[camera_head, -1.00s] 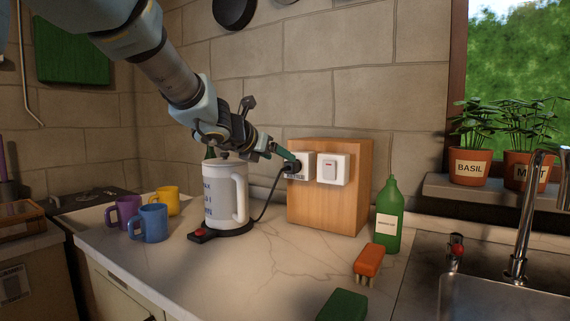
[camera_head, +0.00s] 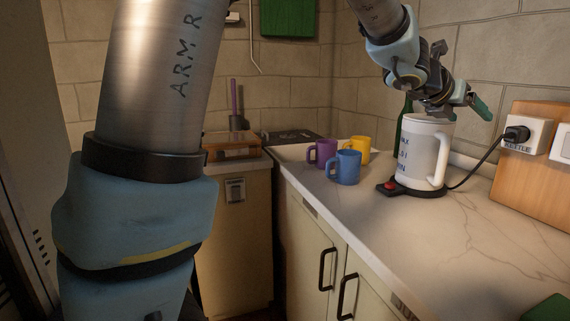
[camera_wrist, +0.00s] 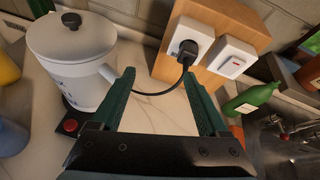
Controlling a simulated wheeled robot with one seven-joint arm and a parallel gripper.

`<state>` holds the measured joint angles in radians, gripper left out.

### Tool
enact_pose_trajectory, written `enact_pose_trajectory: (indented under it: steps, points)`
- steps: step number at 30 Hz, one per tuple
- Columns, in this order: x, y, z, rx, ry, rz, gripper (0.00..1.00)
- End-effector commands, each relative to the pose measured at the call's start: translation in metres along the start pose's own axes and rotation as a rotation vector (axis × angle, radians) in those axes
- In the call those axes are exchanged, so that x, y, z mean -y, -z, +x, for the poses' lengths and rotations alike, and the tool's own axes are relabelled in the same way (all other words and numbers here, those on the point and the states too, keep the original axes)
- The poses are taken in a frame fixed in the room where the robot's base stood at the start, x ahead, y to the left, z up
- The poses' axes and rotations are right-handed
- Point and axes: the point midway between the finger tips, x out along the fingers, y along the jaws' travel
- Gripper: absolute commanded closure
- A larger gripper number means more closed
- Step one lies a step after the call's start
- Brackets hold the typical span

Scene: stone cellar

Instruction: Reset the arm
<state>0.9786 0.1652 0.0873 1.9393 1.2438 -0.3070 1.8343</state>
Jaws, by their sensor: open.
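My gripper (camera_head: 474,105) hangs above and to the right of the white kettle, with its fingers toward the socket. In the wrist view its two green fingers (camera_wrist: 158,76) are spread apart with nothing between them. The black plug (camera_head: 516,134) sits in the socket marked KETTLE (camera_head: 524,146) on the wooden block, clear of the fingers. Its cord runs to the kettle's base. The kettle (camera_head: 418,158) stands upright on its black base with a red switch (camera_wrist: 70,126).
Purple (camera_head: 323,152), blue (camera_head: 346,168) and yellow (camera_head: 358,146) mugs stand left of the kettle. A white switch (camera_wrist: 231,56) is beside the socket. A green bottle (camera_wrist: 250,99) lies lower right in the wrist view.

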Motion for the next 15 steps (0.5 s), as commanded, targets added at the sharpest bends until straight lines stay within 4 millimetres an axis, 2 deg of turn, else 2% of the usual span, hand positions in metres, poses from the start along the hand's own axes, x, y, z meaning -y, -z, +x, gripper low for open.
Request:
enact_pose_trajectory:
  steps: [1, 5, 6, 9, 12, 15]
  points:
    - [-0.030, 0.005, -0.009, -0.004, -0.065, -0.130, 0.23]
    - [-0.110, 0.035, -0.043, 0.013, -0.270, -0.590, 0.23]
    - [-0.134, 0.047, -0.057, 0.029, -0.337, -0.739, 0.23]
    - [-0.186, 0.083, -0.095, 0.089, -0.506, -1.111, 0.23]
    - [-0.227, 0.125, -0.139, 0.184, -0.678, -1.488, 0.23]
    - [-0.254, 0.173, -0.188, 0.321, -0.857, -1.870, 0.23]
